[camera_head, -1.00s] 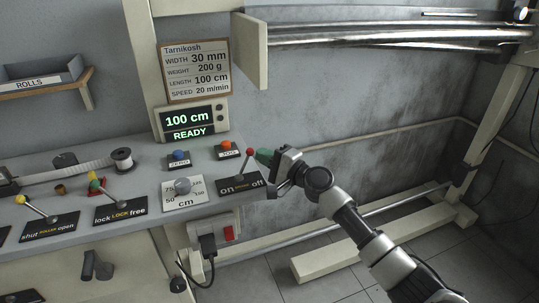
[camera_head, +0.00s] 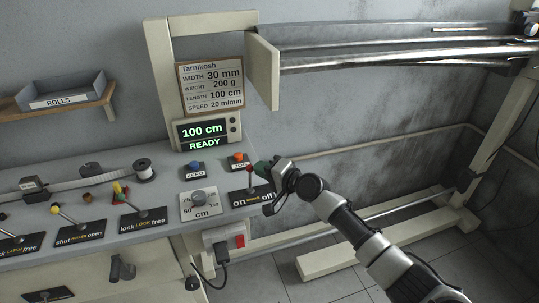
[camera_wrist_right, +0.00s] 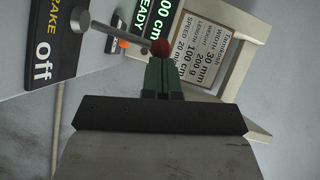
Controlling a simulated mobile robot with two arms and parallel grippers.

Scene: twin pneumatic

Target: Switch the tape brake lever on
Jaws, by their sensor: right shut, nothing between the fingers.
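The brake lever (camera_head: 249,176) stands on a black plate marked on, BRAKE and off, at the right end of the grey panel. It has a metal shaft and a red ball knob (camera_head: 249,168), and looks close to upright. My right gripper (camera_head: 259,168) is shut and empty, with its green fingertips on the off side of the knob, touching or very close. In the right wrist view the red knob (camera_wrist_right: 160,47) sits right at the fingertips (camera_wrist_right: 162,66). The word off (camera_wrist_right: 43,74) shows on the plate there. My left gripper is not in view.
Levers for lock (camera_head: 127,198), roller (camera_head: 62,216) and latch stand to the left. A grey dial (camera_head: 199,198) and blue (camera_head: 194,166) and orange (camera_head: 238,157) buttons are near. The display (camera_head: 204,134) reads 100 cm, READY. A red switch (camera_head: 239,241) is below.

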